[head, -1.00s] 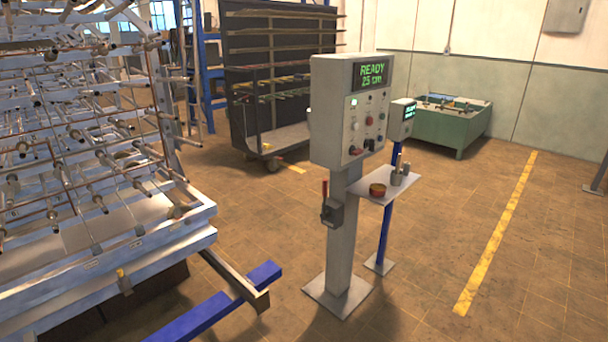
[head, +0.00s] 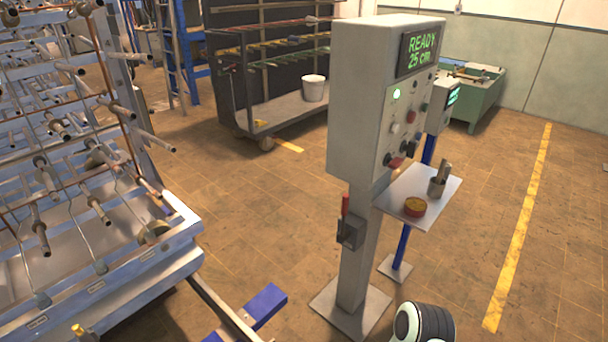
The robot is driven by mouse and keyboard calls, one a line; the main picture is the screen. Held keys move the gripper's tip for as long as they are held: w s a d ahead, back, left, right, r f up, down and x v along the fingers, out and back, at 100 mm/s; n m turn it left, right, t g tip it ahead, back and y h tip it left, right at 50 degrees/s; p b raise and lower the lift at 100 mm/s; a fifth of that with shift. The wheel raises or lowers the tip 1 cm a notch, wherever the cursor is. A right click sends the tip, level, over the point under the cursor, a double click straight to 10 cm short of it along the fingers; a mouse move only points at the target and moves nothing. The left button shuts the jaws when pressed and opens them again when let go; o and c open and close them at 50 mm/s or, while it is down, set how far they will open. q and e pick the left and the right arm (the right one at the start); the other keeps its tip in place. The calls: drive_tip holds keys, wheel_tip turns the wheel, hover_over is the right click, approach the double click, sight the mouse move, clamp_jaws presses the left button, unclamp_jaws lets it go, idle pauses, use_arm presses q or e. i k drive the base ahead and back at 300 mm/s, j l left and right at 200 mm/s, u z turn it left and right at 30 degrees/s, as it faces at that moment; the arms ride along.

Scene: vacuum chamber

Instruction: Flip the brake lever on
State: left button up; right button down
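A lever with a red upright handle (head: 345,205) sits on a small dark grey switch box (head: 350,231). The box is fixed to the left side of the grey post (head: 367,262) under the control cabinet. It looks like the brake lever, but no label on it can be read. Neither of my grippers shows. A rounded black and white part, which looks like a link of my arm, is at the bottom edge right of the post's foot, apart from the lever.
The control cabinet (head: 362,95) reads "READY 25 cm" with a green lamp lit. A small shelf (head: 440,188) with a round tin (head: 415,207) juts right. A large metal rack (head: 150,262) and blue-ended beam (head: 263,303) stand left. Floor between rack and post is mostly clear.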

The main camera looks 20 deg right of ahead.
sight(345, 234)
drive_tip(key=i+l+u, duration=0.15)
drive_tip(key=i, duration=0.35)
drive_tip(key=i+l+u, duration=0.15)
drive_tip(key=i, duration=0.35)
drive_tip(key=j, duration=0.1)
